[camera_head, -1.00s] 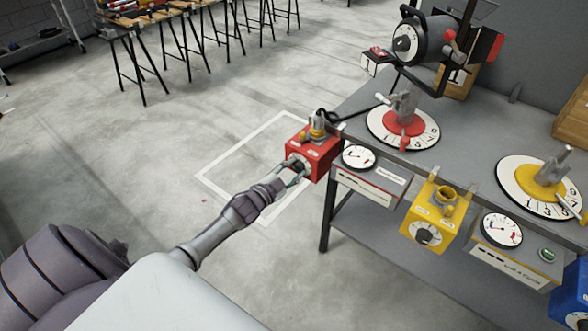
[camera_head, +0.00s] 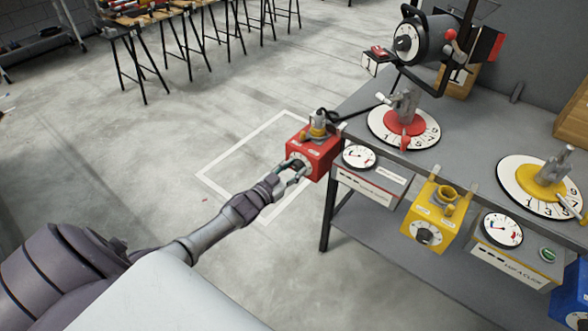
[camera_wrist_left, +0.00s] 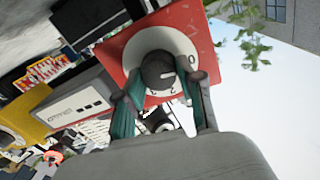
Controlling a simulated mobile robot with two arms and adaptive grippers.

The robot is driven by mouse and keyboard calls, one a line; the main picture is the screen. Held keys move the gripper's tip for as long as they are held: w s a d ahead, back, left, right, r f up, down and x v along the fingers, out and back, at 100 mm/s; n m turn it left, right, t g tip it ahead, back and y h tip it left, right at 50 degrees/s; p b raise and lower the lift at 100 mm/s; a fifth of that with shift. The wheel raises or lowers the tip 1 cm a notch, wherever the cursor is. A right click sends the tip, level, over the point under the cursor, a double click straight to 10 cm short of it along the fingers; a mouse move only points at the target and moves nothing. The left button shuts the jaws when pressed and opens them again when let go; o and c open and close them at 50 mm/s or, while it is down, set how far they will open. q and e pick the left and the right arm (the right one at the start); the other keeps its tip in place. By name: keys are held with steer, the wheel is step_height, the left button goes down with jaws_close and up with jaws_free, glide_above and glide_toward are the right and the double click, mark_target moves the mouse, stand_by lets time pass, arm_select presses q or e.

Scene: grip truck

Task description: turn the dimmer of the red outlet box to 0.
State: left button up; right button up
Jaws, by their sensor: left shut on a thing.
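The red outlet box (camera_head: 313,152) hangs at the left front corner of the workbench, and it fills the upper middle of the left wrist view (camera_wrist_left: 205,30). A white dial with a dark dimmer knob (camera_wrist_left: 160,70) is on its front face. My left gripper (camera_head: 294,172) reaches the box front from the left. In the left wrist view its two fingers (camera_wrist_left: 160,95) are closed on the sides of the knob. The fingers partly cover the dial, so its setting is hard to read. My right gripper is not in view.
A yellow outlet box (camera_head: 431,215) and a blue box (camera_head: 570,300) hang along the bench's front edge. Gauge panels (camera_head: 372,180) sit between them. Round numbered discs (camera_head: 420,133) and a lamp (camera_head: 424,38) stand on top.

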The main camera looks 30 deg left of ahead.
arm_select(q)
steer(key=o, duration=1.1)
steer(key=shift+o, duration=0.2)
steer(key=s+a, duration=0.1)
steer(key=s, duration=1.1)
steer(key=shift+a, duration=0.25)
steer(key=s+d+f+n+g+y, duration=0.1)
steer(key=s+f+g, duration=0.3)
steer(key=f, duration=0.5)
steer(key=s+d+f+g+y, duration=0.1)
steer(key=s+d+f+g, duration=0.1)
steer(key=s+f, duration=0.65)
steer(key=s+d+f+n+g+y, duration=0.15)
steer(key=s+f, duration=0.25)
steer(key=f, duration=0.7)
steer(key=s+d+f+g, duration=0.3)
steer(key=s+f, duration=0.1)
steer(key=s, duration=0.4)
steer(key=s+d+f+m+g+h, duration=0.1)
steer(key=s+d+f+g, duration=0.2)
steer(key=s, duration=0.5)
steer(key=s+d+f+g, duration=0.3)
steer(key=s+d+f, duration=0.2)
steer(key=s, duration=0.3)
steer(key=shift+s+d+f+m, duration=0.15)
steer(key=shift+s+f+m, duration=0.15)
steer(key=shift+f+m, duration=0.05)
